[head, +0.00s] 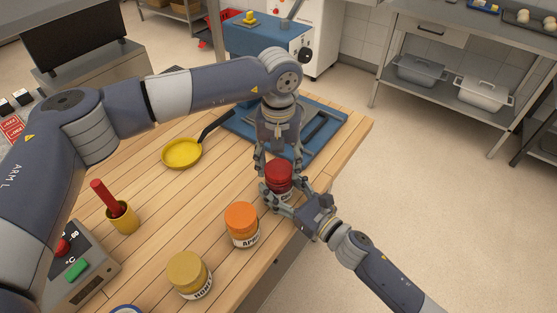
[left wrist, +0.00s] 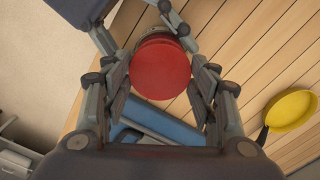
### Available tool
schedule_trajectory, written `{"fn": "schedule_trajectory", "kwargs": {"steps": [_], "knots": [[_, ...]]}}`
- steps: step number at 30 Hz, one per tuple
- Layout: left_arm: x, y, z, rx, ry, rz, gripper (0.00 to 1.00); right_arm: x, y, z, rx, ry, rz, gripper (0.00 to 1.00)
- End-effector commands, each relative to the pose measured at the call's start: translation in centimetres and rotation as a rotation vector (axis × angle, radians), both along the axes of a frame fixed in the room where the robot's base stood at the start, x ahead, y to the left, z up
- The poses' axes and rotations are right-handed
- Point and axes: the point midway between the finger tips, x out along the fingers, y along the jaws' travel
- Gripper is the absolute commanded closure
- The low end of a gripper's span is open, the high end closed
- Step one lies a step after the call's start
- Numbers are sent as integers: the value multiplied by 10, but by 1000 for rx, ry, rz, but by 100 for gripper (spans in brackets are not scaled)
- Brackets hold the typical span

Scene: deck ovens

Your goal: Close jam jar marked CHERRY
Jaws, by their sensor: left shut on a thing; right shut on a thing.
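The jar with the red lid (head: 278,170) stands upright near the right edge of the wooden table; its label is mostly hidden by fingers, so I cannot read the name in full. My left gripper (head: 276,166) points down from above, shut on the red lid; the lid also shows between its fingers in the left wrist view (left wrist: 160,68). My right gripper (head: 281,197) comes from the lower right and is shut on the jar's body below the lid. The lid sits at the jar's top; I cannot tell how tightly.
An orange-lidded jar (head: 242,220) and a honey jar (head: 188,272) stand nearby on the table (head: 160,210). A yellow pan (head: 183,153), a blue tray (head: 325,143), a yellow cup (head: 123,219) with a red-handled tool and a control box (head: 75,275) are also there.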

Motion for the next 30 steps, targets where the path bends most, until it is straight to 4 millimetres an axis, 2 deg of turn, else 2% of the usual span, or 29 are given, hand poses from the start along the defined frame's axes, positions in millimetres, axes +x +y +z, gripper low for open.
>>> {"fn": "schedule_trajectory", "kwargs": {"steps": [4,5,8,11,21,25,30], "knots": [[0,0,-3,0,0,0,55,0,0,0,-1,1,-1,84],[0,0,-3,-1,0,-1,55,0,0,0,-1,1,-1,100],[0,0,-3,0,0,-31,55,0,0,0,-1,1,-1,100],[0,0,-2,0,0,-139,55,0,0,-1,-1,1,-1,100],[0,-1,-2,0,-1,-715,55,0,0,-1,-1,1,-1,100],[0,-1,-2,-1,-1,-825,55,0,0,-1,-1,1,-1,100],[0,-1,-2,-1,-1,-855,55,0,-1,-1,-1,1,-1,100]]}}
